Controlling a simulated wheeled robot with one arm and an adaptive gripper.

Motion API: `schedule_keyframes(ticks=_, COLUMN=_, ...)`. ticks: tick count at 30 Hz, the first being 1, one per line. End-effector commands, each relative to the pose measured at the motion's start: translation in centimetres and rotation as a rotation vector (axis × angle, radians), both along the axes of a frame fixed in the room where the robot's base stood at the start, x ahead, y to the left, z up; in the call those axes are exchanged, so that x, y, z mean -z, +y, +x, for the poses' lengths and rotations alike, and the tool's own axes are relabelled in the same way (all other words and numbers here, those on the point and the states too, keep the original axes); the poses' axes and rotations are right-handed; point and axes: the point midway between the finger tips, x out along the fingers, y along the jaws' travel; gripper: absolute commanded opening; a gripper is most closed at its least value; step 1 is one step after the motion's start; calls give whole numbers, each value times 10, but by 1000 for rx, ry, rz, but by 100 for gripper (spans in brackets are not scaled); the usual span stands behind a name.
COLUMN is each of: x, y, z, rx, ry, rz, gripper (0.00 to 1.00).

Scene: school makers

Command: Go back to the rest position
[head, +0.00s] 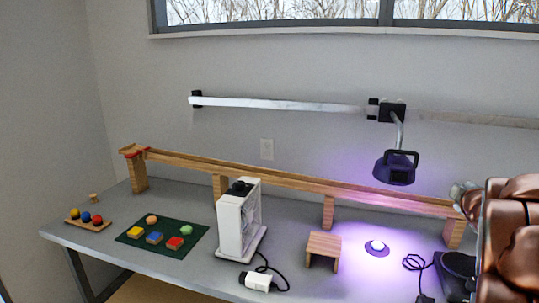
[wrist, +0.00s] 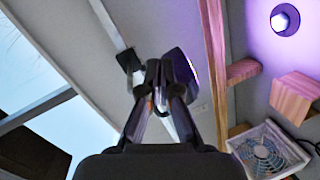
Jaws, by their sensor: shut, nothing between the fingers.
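My gripper (wrist: 163,75) shows in the wrist view with its two dark fingers together and nothing between them. Behind the fingertips is the dark purple lamp head (wrist: 186,75); I cannot tell how far apart they are. In the head view my copper-coloured arm fills the right edge, and my fingers cannot be made out there. The lamp (head: 395,168) hangs from a wall rail (head: 290,104) and throws purple light on the table.
The grey table (head: 190,255) holds a long wooden ramp (head: 290,180), a white fan (head: 238,222), a small wooden stand (head: 323,248), a glowing ball (head: 376,246) on a disc, a green mat (head: 190,248) with coloured blocks, and a ball rack (head: 88,224). Cables lie near the front.

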Motion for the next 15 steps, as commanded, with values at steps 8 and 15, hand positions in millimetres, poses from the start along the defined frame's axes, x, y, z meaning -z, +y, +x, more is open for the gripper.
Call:
schedule_keyframes(ticks=8, x=37, y=42, z=-53, rx=257, ry=107, rz=281, gripper=0)
schedule_keyframes(ticks=15, x=92, y=105, z=-119, rx=445, ry=271, rz=544, gripper=0)
